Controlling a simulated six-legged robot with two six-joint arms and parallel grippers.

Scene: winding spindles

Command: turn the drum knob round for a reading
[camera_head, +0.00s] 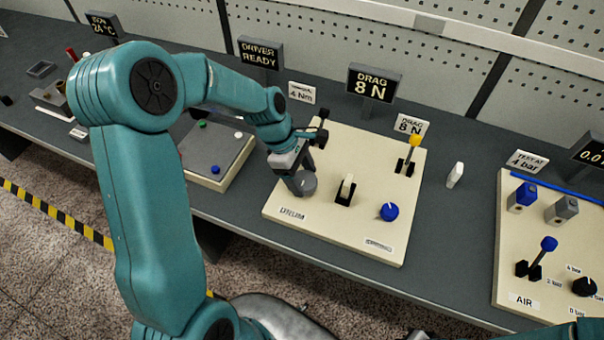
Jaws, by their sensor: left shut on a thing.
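A cream panel (330,222) lies on the dark bench in the middle of the view. At its left side stands a grey round knob (307,184), which I take to be the drum knob. My left gripper (301,176) comes down on this knob from above and is shut on it. The gripper and wrist hide part of the knob, and any marks on it are too small to read. Behind the panel, a dark display (374,83) reads "DRAG 8 N".
The same panel carries a rocker switch (346,189), a blue knob (389,211) and a yellow-topped lever (411,150). A grey-topped box (210,153) stands left, an AIR panel (510,265) right. A small white piece (455,174) stands on bare bench between the panels.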

